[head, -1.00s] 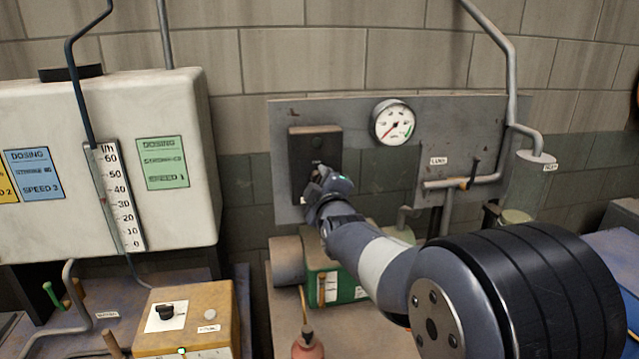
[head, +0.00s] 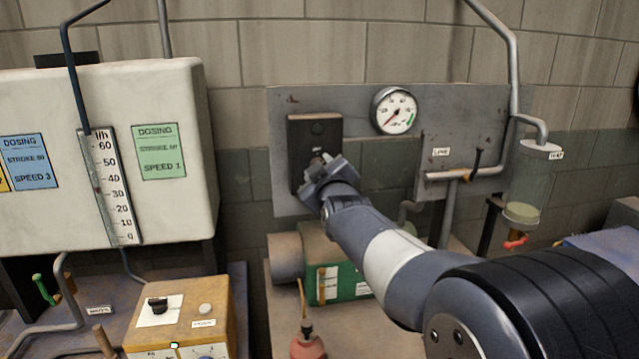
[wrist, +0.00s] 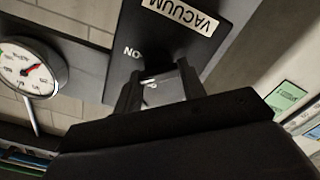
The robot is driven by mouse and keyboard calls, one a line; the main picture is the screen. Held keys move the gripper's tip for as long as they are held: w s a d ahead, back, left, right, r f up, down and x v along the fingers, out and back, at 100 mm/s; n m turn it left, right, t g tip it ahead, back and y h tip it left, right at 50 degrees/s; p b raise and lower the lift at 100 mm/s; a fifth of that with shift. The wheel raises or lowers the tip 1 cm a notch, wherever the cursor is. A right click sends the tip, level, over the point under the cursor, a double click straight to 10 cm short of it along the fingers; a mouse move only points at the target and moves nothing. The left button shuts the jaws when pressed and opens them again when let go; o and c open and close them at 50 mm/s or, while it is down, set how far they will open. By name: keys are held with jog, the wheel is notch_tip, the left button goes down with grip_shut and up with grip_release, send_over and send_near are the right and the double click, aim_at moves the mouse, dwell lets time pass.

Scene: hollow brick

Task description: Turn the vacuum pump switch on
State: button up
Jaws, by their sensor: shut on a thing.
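The vacuum pump switch is on a dark box (head: 313,130) fixed to the grey wall panel, left of the round gauge. In the wrist view the box face (wrist: 160,35) carries a white "VACUUM" label (wrist: 182,14) and the word "ON" (wrist: 132,53). My gripper (head: 325,168) is at the lower part of the box. In the wrist view its two dark fingers (wrist: 158,88) are shut around a small pale switch lever (wrist: 150,84). The fingers and gripper body hide most of the lever, so its exact position is unclear.
The gauge (head: 395,110) is close to the right, its needle at lower left. A pipe with a "LINE" valve (head: 470,172) and a glass vessel (head: 529,190) stand farther right. A green pump (head: 340,270) and a red bottle (head: 308,345) are below my arm.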

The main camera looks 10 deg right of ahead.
jog(key=shift+d+m+b, duration=0.1)
jog(key=shift+m+b, duration=2.5)
jog(key=shift+m, duration=1.3)
jog(key=o, duration=1)
jog(key=s, duration=1)
jog(key=shift+s, duration=0.4)
jog(key=shift+w, duration=0.15)
